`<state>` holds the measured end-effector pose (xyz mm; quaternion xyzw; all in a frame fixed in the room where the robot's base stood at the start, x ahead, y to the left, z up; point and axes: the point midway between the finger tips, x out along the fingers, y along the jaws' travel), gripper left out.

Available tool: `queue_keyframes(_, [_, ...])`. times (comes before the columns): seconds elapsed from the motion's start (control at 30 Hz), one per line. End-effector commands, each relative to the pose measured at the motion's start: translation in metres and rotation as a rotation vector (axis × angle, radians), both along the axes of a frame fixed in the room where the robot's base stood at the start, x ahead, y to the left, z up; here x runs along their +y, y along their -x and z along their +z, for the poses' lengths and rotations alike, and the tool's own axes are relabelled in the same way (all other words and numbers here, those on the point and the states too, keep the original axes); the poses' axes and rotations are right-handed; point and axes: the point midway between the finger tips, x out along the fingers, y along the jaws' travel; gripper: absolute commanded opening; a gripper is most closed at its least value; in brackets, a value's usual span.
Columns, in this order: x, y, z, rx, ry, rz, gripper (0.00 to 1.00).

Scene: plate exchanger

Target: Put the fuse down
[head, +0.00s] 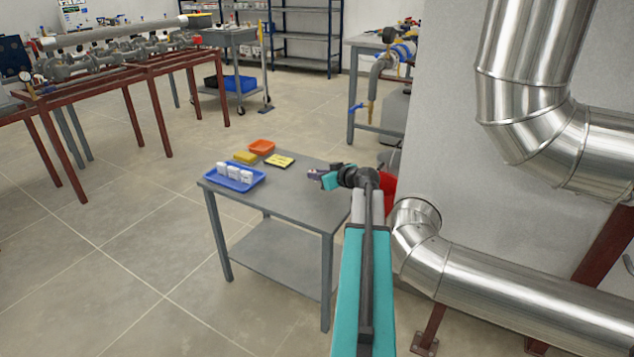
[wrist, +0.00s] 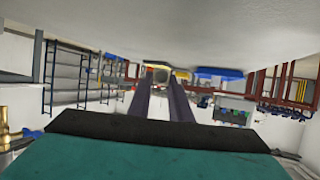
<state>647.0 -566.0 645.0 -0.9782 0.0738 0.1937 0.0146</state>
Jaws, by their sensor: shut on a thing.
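My gripper (head: 318,175) is over the right part of the grey table (head: 290,196) in the head view, at the end of my teal arm. In the wrist view its two dark fingers (wrist: 158,88) reach forward, shut on a small pale piece that I take for the fuse (wrist: 159,73). The fuse is too small to make out in the head view. The wrist picture is upside down, with the tabletop (wrist: 200,30) at its top. I cannot tell how high the fuse is above the table.
On the table are a blue tray (head: 236,186) with white blocks, a yellow block (head: 245,157), an orange bin (head: 262,147) and a black-and-yellow label plate (head: 279,161). The table's front middle is clear. Large metal pipes (head: 500,280) and a wall stand to the right.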

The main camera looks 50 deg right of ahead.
Motion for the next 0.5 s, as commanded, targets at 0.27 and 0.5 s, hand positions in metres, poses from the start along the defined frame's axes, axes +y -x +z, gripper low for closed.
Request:
queue_keyframes(0.27, [-0.0024,-0.0028,-0.0006,0.000,0.000,0.000,0.00])
queue_keyframes(0.5, [-0.0023,-0.0026,-0.0056,0.001,-0.001,0.000,0.00])
